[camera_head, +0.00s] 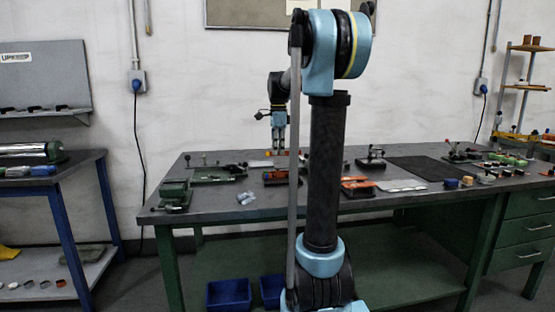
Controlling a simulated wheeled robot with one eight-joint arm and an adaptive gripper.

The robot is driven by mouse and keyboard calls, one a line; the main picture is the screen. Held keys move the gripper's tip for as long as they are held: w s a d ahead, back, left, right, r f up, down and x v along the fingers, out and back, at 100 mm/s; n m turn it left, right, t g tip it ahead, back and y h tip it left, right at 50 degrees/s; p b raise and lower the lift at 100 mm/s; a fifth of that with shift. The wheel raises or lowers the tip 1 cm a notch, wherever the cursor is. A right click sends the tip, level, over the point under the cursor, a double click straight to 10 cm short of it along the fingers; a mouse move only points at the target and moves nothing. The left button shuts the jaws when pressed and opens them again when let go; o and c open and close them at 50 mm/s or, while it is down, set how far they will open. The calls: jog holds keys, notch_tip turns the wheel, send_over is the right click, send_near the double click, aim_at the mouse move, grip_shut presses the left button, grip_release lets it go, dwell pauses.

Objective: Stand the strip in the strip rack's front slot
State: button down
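My gripper (279,150) hangs pointing down above the far middle part of the workbench (230,208). It is small in the picture, and I cannot tell how far apart its fingers are or whether they hold anything. I cannot pick out the strip with certainty. I cannot tell which item on the bench is the strip rack, so its front slot is not visible to me. My own arm column stands in front of the middle of the bench and hides part of it.
Below the gripper is an orange-and-dark item (275,177). An orange-red device (357,187) and white sheets (400,185) lie right of my arm. A green vise (174,195) stands at the left end. A dark mat (425,168) lies clear. Blue bins (229,294) sit below.

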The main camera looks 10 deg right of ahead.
send_over(278, 181)
jog(key=shift+w+f, duration=0.1)
jog(key=shift+f, duration=3.95)
jog(key=shift+f, duration=1.35)
jog(key=c, duration=2.1)
grip_release()
jog(key=shift+r, duration=0.25)
jog(key=shift+r, duration=1.3)
jog(key=shift+o, duration=0.4)
jog(key=o, duration=0.5)
jog(key=shift+c, duration=0.2)
